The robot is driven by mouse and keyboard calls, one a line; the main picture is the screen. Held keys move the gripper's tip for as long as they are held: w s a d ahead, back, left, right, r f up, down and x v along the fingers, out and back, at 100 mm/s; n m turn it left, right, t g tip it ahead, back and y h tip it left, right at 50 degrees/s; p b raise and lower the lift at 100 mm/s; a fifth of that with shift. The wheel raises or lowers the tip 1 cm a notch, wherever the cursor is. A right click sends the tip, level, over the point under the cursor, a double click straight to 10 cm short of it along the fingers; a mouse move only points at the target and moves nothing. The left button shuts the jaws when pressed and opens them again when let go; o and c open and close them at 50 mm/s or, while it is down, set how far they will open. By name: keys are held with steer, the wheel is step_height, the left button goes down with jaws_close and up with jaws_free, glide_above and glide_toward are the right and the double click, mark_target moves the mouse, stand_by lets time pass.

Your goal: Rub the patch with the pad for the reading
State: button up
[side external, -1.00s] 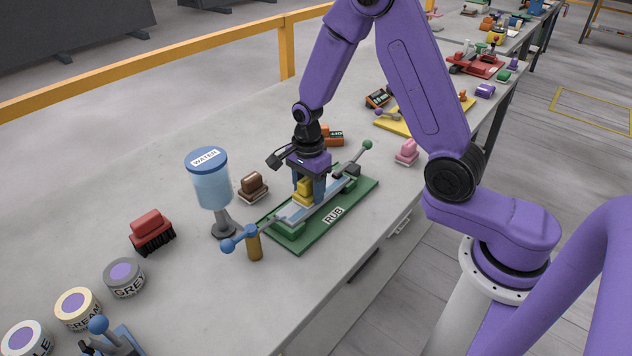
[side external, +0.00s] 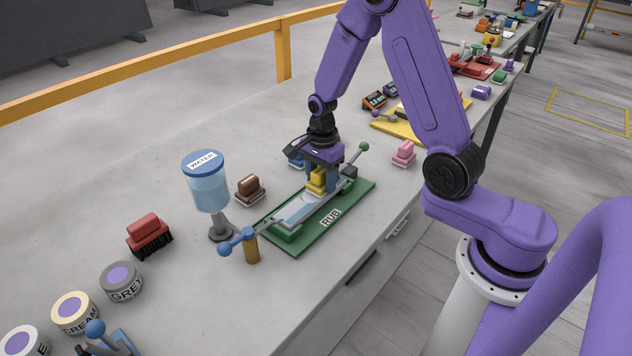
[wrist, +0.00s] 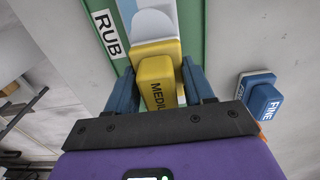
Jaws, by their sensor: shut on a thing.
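My gripper (side external: 317,183) is shut on the yellow pad (side external: 315,179), marked "MEDIU…" with the rest of the word cut off in the wrist view (wrist: 156,84). It holds the pad down at the long pale strip (side external: 300,207) in the green RUB fixture (side external: 362,190), toward the strip's far end. In the wrist view the pad sits between the blue fingers (wrist: 160,88), and a pale end of the strip (wrist: 152,22) shows ahead of it. I cannot tell how firmly the pad touches the surface, and the part under it is hidden.
A blue FINE pad (wrist: 264,100) lies close beside the fixture. The brown pad (side external: 250,188), WATER bottle (side external: 210,190) and red brush (side external: 148,232) stand left. A pink pad (side external: 403,154) is right. A blue-knobbed lever (side external: 240,240) stands at the fixture's near end.

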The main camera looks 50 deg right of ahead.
steer(key=a, duration=0.7)
steer(key=shift+a, duration=0.2)
step_height(320, 180, up, 8)
stand_by(0.5)
steer(key=shift+d+r, duration=0.1)
steer(key=d, duration=0.2)
steer(key=w+d, duration=0.1)
steer(key=d, duration=0.1)
steer(key=w+d, duration=0.1)
steer(key=d, duration=0.1)
steer(key=shift+d+r, duration=0.15)
steer(key=shift+r, duration=0.05)
steer(key=w+f, duration=0.4)
steer(key=w, duration=0.5)
glide_above(278, 179)
steer(key=s, duration=0.1)
step_height(278, 179, down, 4)
steer(key=shift+f, duration=0.2)
steer(key=shift+w+f, duration=0.5)
steer(key=shift+f, duration=1.6)
steer(key=shift+f, duration=0.15)
